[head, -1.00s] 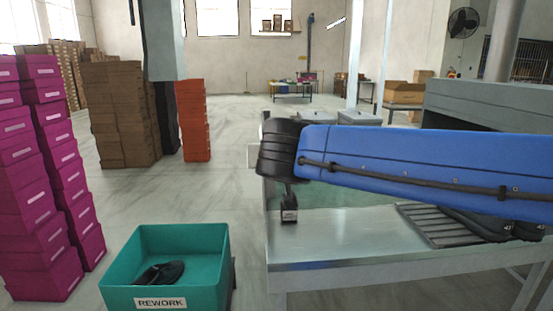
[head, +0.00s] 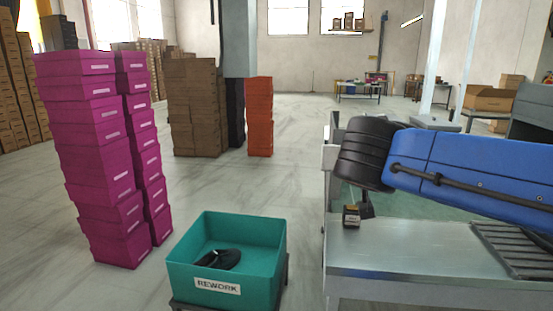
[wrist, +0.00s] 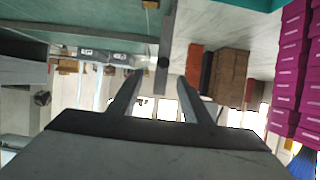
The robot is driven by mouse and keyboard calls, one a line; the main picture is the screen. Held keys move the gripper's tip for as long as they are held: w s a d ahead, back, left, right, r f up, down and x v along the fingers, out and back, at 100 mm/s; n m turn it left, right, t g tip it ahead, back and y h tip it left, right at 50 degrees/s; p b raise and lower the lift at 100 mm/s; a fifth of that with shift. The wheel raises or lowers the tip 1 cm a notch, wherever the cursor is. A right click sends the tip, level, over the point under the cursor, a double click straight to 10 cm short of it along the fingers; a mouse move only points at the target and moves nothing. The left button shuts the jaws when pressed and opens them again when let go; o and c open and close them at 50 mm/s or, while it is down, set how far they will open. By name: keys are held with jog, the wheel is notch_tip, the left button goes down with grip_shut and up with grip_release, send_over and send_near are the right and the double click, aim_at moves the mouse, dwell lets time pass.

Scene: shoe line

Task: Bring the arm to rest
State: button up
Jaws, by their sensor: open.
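My arm (head: 470,170) reaches in from the right in the head view, blue with a black wrist joint, above the left end of the metal table (head: 400,262). In that view my gripper is mostly hidden behind the wrist joint. In the wrist view my gripper (wrist: 160,88) shows two dark fingers spread apart with nothing between them. The wrist picture looks upside down, with the room's far side low in it.
A teal REWORK bin (head: 190,277) holding a black shoe (head: 222,259) is left of the table. Magenta (head: 100,160), brown (head: 195,105) and orange (head: 260,115) box stacks stand beyond. Open floor lies between.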

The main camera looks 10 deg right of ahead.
jog(key=s+d+f+n+g+y, duration=0.1)
jog(key=s+f+g, duration=0.3)
jog(key=s+f, duration=0.5)
jog(key=s+d+f+n+g+y, duration=0.2)
jog(key=s+f, duration=0.8)
jog(key=f, duration=0.5)
jog(key=shift+s+d+f+n+g+y, duration=0.2)
jog(key=shift+d+f+n+g+y, duration=0.25)
jog(key=shift+g, duration=0.45)
jog(key=shift+d+r, duration=0.1)
